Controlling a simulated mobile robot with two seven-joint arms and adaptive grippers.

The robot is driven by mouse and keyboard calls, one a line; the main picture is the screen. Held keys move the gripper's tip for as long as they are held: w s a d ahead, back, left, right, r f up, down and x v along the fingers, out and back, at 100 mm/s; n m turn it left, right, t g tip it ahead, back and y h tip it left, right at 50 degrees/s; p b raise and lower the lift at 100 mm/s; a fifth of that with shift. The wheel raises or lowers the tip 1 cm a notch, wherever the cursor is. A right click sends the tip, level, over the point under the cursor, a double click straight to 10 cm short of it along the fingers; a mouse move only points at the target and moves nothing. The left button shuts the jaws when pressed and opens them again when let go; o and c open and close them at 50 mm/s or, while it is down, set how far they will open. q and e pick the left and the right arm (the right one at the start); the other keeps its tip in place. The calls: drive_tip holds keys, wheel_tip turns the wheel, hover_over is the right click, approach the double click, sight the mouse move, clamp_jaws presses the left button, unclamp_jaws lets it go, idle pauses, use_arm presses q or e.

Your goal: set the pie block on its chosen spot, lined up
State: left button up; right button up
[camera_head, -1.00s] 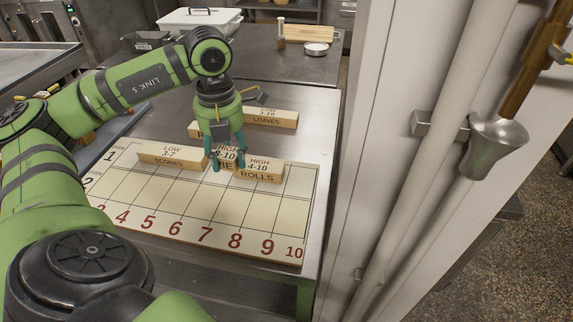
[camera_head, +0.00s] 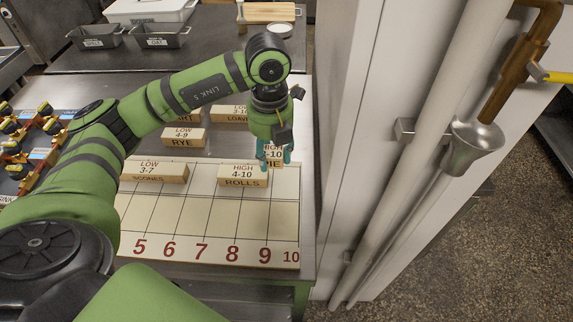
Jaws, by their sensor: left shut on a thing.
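My left gripper (camera_head: 273,158) is shut on the pie block (camera_head: 272,150), a wooden block with "PIE" on its front and "HIGH" on its partly hidden top. It is at the far right end of the numbered board (camera_head: 180,215), behind and to the right of the rolls block (camera_head: 243,176). Fingers cover part of its label. I cannot tell whether it touches the board or the rolls block. The scones block (camera_head: 155,172) lies on the board's upper row further left. My right gripper is not in view.
The rye block (camera_head: 184,138) and loaves block (camera_head: 230,114) stand on the metal table behind the board, with another block partly hidden by my arm. The board's lower row is bare. A white panel with pipes (camera_head: 400,180) rises just right of the table.

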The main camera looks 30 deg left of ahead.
sight(287, 183)
use_arm(q)
drive_tip(key=shift+w+d+r, duration=0.1)
drive_tip(key=shift+w+d, duration=0.15)
drive_tip(key=shift+d, duration=0.25)
drive_tip(key=shift+w+d+r, duration=0.1)
drive_tip(key=shift+w+d, duration=0.15)
drive_tip(key=shift+d, duration=0.25)
drive_tip(key=shift+w+d+f+p, duration=0.1)
drive_tip(key=shift+d+f+p, duration=0.1)
drive_tip(key=shift+f+p, duration=0.7)
drive_tip(key=shift+a+f, duration=0.1)
drive_tip(key=shift+f, duration=0.8)
wheel_tip(287, 183, down, 3)
drive_tip(key=shift+p, duration=0.6)
drive_tip(key=shift+d+f, duration=0.2)
drive_tip(key=shift+f, duration=0.05)
drive_tip(key=shift+w+f, duration=0.1)
drive_tip(key=shift+f, duration=0.2)
drive_tip(key=o, duration=1.1)
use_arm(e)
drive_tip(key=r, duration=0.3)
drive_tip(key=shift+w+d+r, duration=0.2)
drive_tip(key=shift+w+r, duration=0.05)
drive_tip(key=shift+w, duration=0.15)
